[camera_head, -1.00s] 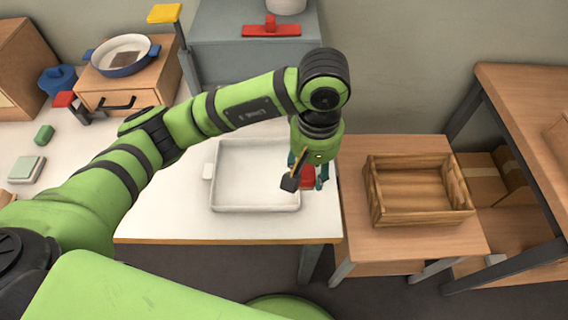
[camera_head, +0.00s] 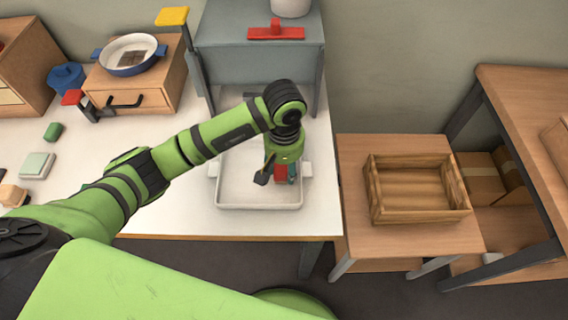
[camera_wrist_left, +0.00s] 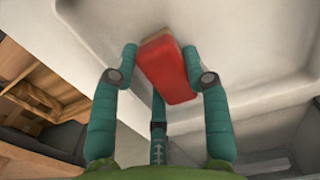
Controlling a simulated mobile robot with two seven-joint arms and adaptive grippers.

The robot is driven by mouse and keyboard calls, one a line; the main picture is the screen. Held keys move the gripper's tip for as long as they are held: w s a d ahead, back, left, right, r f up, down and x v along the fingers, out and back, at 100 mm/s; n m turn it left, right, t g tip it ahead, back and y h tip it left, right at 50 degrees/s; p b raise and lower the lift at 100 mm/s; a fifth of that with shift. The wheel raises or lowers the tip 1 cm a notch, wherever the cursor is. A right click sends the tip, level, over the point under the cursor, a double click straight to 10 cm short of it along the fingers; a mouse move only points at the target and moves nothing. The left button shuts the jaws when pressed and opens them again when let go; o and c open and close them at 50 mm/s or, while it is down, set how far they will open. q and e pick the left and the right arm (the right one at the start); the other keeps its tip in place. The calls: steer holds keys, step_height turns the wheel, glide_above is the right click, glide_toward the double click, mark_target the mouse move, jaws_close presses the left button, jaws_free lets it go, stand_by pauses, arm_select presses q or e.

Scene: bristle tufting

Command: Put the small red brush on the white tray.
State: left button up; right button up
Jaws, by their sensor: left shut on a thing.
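My left gripper (camera_head: 286,174) is over the right part of the white tray (camera_head: 230,199) on the white table. It is shut on the small red brush (camera_head: 281,173). In the left wrist view the red brush (camera_wrist_left: 170,70) sits between the teal fingers (camera_wrist_left: 161,72), tilted, with the tray's pale floor (camera_wrist_left: 230,40) behind it. Whether the brush touches the tray floor I cannot tell. My right gripper is not in view.
A grey cabinet with a red squeegee-like piece (camera_head: 276,33) on top stands behind the tray. A wooden crate (camera_head: 418,213) sits on a lower table to the right. Several small things lie at the table's left, including a green block (camera_head: 53,131).

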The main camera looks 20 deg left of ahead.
mark_target(284, 166)
arm_select(q)
steer(key=shift+f, duration=0.15)
steer(key=o, duration=1.1)
steer(key=shift+r, duration=0.35)
steer(key=shift+r+b, duration=1)
steer(key=shift+r, duration=4.85)
